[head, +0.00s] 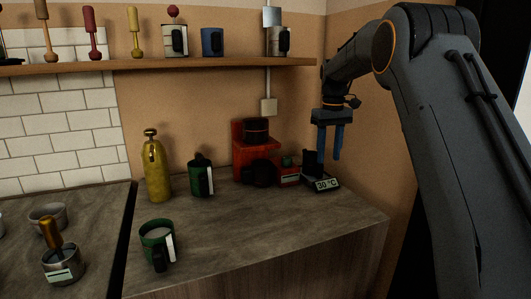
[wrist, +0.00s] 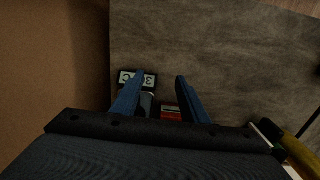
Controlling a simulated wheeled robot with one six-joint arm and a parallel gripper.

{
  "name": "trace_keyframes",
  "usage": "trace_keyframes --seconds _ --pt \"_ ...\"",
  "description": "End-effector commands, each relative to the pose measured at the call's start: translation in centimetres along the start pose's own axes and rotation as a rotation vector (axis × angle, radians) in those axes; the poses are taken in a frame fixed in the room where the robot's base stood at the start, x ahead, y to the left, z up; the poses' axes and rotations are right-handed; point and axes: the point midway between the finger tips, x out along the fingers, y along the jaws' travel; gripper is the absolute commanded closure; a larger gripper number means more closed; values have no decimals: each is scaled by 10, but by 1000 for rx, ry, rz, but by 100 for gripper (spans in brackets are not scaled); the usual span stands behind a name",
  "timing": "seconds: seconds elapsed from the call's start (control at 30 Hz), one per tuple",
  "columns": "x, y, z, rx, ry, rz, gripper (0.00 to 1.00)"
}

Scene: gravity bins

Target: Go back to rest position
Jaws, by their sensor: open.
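My gripper (head: 329,150) hangs pointing down at the right end of the counter, above a small black device with a "30 °C" display (head: 327,184). Its two blue fingers are apart with nothing between them. In the wrist view my gripper (wrist: 160,82) also shows open, with the display (wrist: 127,77) near the left fingertip and a red item (wrist: 171,112) partly hidden between the fingers. I cannot tell whether the fingers touch the device.
On the counter (head: 300,222) stand a red machine (head: 240,150), a green mug (head: 201,180), a yellow bottle (head: 156,172) and another green mug (head: 155,238) in front. A shelf (head: 220,65) with mugs runs above. The counter's front right is clear.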

Motion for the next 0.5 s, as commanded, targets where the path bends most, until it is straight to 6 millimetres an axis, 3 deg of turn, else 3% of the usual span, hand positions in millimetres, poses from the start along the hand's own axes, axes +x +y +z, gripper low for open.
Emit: trace_keyframes --seconds 0.27,0.5 --pt "8 -16 11 12 2 1 60" --pt "22 -26 35 48 6 2 60"
